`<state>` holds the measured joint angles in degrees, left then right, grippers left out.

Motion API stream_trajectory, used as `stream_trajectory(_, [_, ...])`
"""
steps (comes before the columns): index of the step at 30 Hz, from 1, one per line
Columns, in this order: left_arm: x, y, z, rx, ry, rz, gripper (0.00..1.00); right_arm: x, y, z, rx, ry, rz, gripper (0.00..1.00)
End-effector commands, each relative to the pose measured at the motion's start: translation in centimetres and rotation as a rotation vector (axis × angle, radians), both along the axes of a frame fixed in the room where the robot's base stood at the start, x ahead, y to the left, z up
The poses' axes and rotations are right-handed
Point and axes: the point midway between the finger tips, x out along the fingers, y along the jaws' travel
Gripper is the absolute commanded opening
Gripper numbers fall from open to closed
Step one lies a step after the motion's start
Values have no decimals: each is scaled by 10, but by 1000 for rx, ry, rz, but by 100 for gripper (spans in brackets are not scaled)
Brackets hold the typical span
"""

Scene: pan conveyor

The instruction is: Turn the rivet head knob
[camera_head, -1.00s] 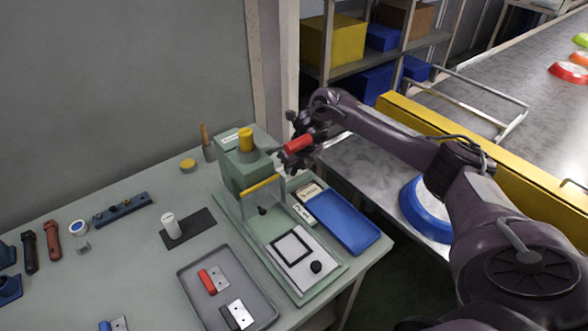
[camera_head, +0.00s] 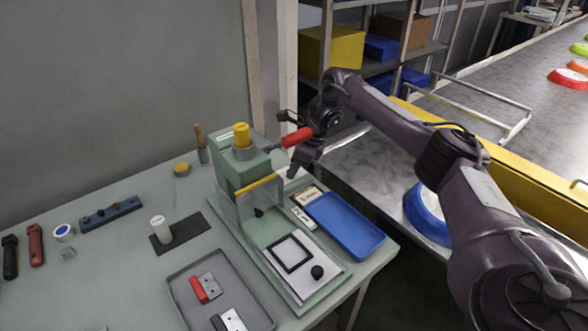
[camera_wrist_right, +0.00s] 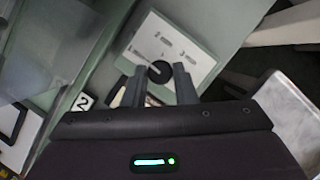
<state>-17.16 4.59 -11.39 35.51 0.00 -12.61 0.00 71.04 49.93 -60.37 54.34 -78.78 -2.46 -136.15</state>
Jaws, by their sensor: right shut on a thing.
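The rivet head knob (camera_wrist_right: 160,72) is a round black knob with a pale pointer line, on a white marked plate (camera_wrist_right: 190,52) in the right wrist view. My right gripper (camera_wrist_right: 160,76) is shut on it, one finger on each side. In the head view my right gripper (camera_head: 303,158) is at the right side of the green press (camera_head: 241,168), partly behind its red lever handle (camera_head: 297,137). The knob is hidden there. My left gripper is not in view.
A yellow cap (camera_head: 241,133) tops the press, and a clear guard with a yellow bar (camera_head: 257,184) is at its front. A blue tray (camera_head: 345,224) lies to its right. A grey tray (camera_head: 258,317) holds parts in front. A conveyor (camera_head: 530,110) runs at right.

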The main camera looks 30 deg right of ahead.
Motion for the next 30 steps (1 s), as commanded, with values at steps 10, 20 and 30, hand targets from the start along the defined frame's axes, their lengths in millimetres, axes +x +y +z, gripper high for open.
stream_trajectory(10, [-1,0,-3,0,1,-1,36,1,-2,1,-2,-3,82,2])
stream_trajectory(20, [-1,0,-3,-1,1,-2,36,1,-2,2,-2,-4,88,2])
stream_trajectory(30, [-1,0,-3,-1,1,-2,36,1,-1,1,-2,-2,89,46])
